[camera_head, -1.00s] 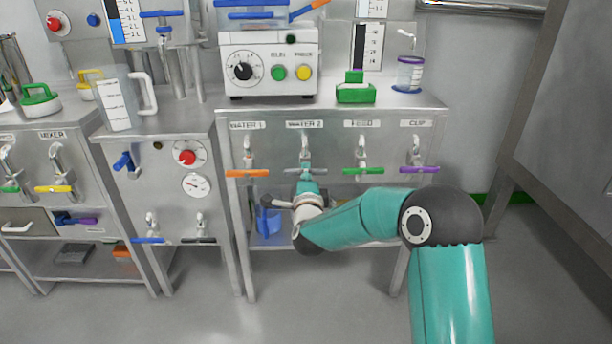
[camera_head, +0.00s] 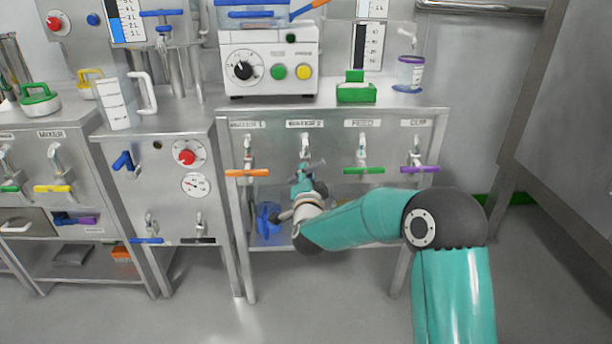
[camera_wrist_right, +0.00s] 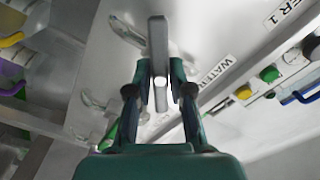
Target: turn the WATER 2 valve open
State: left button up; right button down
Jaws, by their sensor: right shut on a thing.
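The WATER 2 valve is the second from the left on the steel panel, with a metal spout (camera_head: 305,145) and a grey bar handle (camera_head: 317,164) under its label. The handle sits tilted, its right end higher. My right gripper (camera_head: 304,178) is at the handle from below and partly hides it. In the right wrist view the grey handle (camera_wrist_right: 158,42) stands between the two fingers of my right gripper (camera_wrist_right: 160,88), which are shut on it. My left gripper is not in view.
All three are level. A blue jug (camera_head: 268,220) stands on the shelf below.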

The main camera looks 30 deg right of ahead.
jog(key=n, duration=0.3)
jog(key=n+p, duration=0.1)
jog(key=n, duration=0.3)
jog(key=n+p, duration=0.1)
jog(key=n, duration=0.2)
jog(key=shift+s+f+n, duration=0.1)
jog(key=shift+f+n, duration=0.25)
jog(key=shift+n, duration=0.05)
jog(key=c, duration=1.2)
grip_release()
jog(key=shift+o, duration=0.8)
jog(key=shift+r+p, duration=0.2)
jog(key=shift+p, duration=0.1)
jog(key=shift+a, duration=0.1)
